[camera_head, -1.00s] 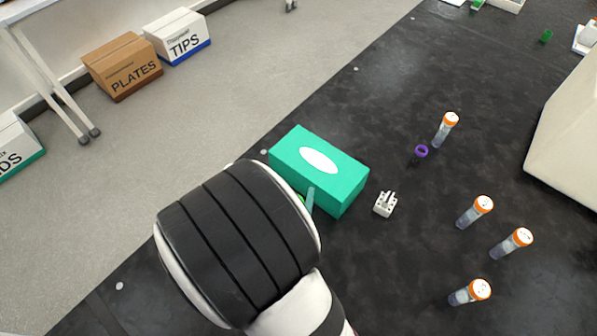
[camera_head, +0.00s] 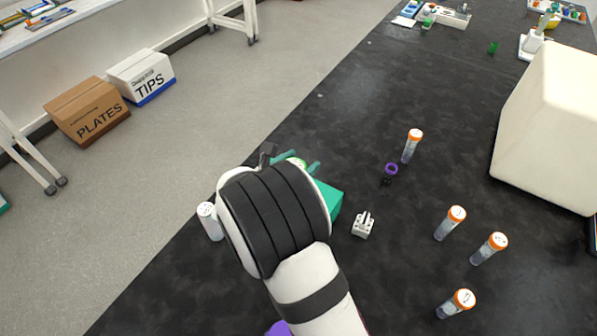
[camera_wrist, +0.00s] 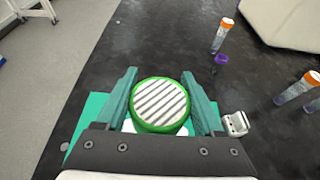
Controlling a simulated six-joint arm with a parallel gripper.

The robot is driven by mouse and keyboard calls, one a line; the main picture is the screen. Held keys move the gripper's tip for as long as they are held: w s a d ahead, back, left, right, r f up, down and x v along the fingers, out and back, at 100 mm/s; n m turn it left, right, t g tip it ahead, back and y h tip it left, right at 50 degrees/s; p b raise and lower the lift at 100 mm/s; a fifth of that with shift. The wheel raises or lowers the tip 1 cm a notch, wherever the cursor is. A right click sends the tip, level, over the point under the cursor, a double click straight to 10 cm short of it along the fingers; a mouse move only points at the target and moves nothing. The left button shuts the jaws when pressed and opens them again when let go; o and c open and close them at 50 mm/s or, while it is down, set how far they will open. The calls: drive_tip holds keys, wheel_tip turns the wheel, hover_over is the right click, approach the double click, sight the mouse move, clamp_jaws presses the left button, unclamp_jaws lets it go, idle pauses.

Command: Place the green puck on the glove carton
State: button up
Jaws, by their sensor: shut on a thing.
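The green puck (camera_wrist: 160,105) has a grey striped top and a green rim. It sits between the two teal fingers of my gripper (camera_wrist: 160,106), which is shut on it. In the head view the puck (camera_head: 297,162) shows only as a small green and white patch behind my wrist. The teal glove carton (camera_head: 329,199) lies on the black bench, mostly hidden by my arm. In the wrist view the carton (camera_wrist: 88,118) shows beneath the puck and fingers. I cannot tell whether the puck touches the carton.
A small white block (camera_head: 362,226) stands just right of the carton. A purple ring (camera_head: 391,169) and several orange-capped tubes (camera_head: 455,222) stand farther right. A white bottle (camera_head: 210,222) is left of my wrist. A large cream box (camera_head: 548,130) stands at the right.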

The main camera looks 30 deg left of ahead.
drive_tip(key=f, duration=0.4)
drive_tip(key=shift+a+f, duration=0.15)
drive_tip(key=shift+a, duration=0.05)
drive_tip(key=shift+f, duration=0.15)
drive_tip(key=o, duration=1.4)
